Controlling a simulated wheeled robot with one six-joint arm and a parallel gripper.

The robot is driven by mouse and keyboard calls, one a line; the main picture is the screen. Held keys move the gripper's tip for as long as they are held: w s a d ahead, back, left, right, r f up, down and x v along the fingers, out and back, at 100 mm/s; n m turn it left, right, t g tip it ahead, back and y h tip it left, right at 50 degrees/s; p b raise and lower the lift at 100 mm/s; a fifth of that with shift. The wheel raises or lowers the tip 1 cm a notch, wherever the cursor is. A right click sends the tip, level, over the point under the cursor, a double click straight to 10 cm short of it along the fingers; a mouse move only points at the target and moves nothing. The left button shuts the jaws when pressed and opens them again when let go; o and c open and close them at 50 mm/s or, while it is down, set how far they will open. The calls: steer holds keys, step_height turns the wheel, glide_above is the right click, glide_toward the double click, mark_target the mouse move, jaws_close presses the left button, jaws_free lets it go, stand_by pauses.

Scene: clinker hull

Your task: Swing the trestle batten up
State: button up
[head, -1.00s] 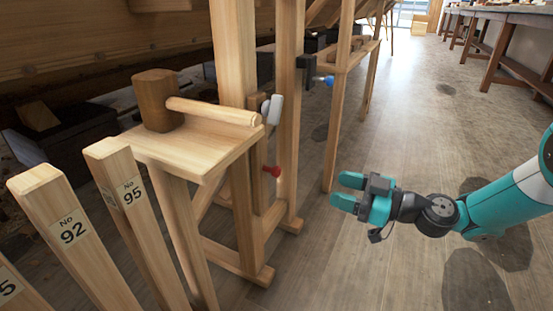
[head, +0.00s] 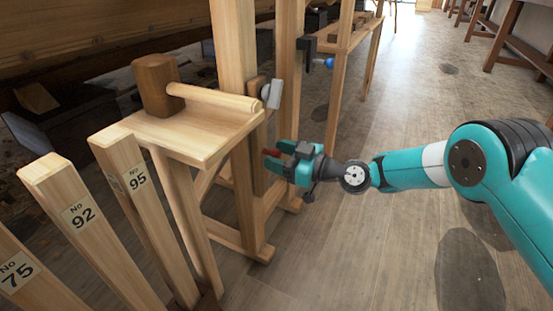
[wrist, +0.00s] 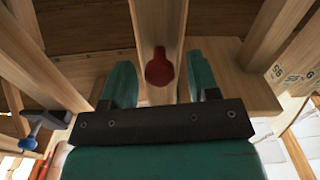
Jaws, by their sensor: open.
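The trestle batten (head: 258,178) hangs upright against the trestle's leg, below the bench top. It also fills the upper middle of the wrist view (wrist: 160,25). A red knob (wrist: 159,68) sticks out from it. A grey catch (head: 272,94) sits near the batten's upper end. My gripper (head: 275,156) is open at the knob. In the wrist view the knob shows between the two teal fingers, with a gap on each side. In the head view the fingers largely hide the knob, so its depth between them is hard to tell.
A wooden mallet (head: 157,86) lies on the trestle top (head: 190,132), its handle pointing right. A black clamp with a blue knob (head: 329,63) is on the post behind. Numbered posts (head: 82,215) stand at front left. The floor (head: 370,245) to the right is clear.

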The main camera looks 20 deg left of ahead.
steer(key=shift+a, duration=0.3)
